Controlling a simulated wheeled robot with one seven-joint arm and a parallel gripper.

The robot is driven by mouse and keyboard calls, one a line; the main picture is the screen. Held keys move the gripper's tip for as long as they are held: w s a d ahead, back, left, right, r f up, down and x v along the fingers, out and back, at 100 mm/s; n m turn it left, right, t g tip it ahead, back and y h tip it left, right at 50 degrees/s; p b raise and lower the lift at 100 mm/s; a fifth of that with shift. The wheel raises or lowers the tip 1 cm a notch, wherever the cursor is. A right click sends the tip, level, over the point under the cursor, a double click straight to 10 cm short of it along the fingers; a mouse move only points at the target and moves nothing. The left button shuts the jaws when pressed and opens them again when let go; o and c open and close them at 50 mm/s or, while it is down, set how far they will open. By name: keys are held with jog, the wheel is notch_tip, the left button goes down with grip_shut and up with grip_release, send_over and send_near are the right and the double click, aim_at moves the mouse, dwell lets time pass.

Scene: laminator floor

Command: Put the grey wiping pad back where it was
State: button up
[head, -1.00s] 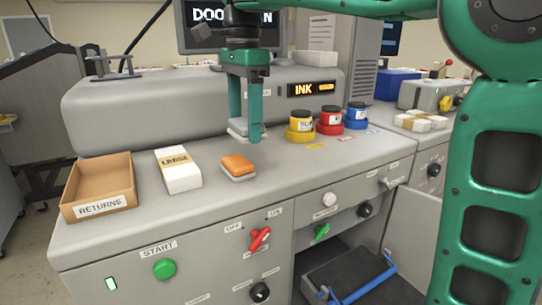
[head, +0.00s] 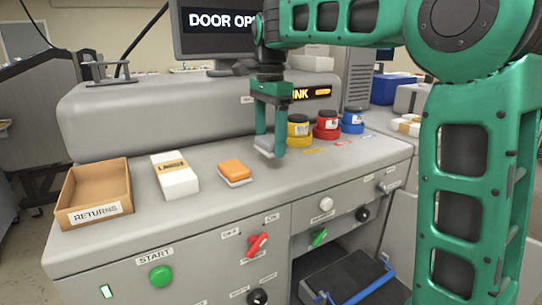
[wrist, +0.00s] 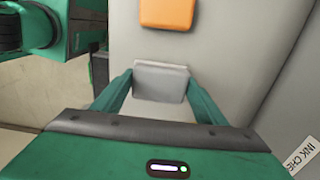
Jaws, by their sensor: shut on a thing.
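The grey wiping pad (wrist: 160,82) is held between the two fingers of my gripper (wrist: 158,92) in the wrist view. In the head view my gripper (head: 270,148) points down over the machine's top, left of the yellow ink pot, with the pad (head: 264,150) partly hidden by the fingers. The pad looks level and close above the surface; I cannot tell whether it touches. An orange-topped pad (head: 235,171) lies on the top to the left of my gripper. It also shows ahead of the held pad in the wrist view (wrist: 166,14).
A cardboard RETURNS tray (head: 95,210) and a white banded stack (head: 176,178) stand at the left. Yellow (head: 299,130), red (head: 327,126) and blue (head: 352,120) ink pots stand to the right. The top's front strip is clear. An open door (head: 405,235) is below right.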

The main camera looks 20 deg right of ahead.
aim_at(272, 166)
jog(key=shift+w+d+f, duration=0.35)
jog(key=shift+d+f, duration=0.05)
jog(key=shift+d, duration=0.1)
jog(key=shift+f, duration=2)
jog(key=o, duration=1.2)
jog(key=shift+f, duration=0.1)
notch_tip(272, 166, up, 12)
jog(key=shift+r, duration=0.1)
jog(key=shift+d, duration=0.15)
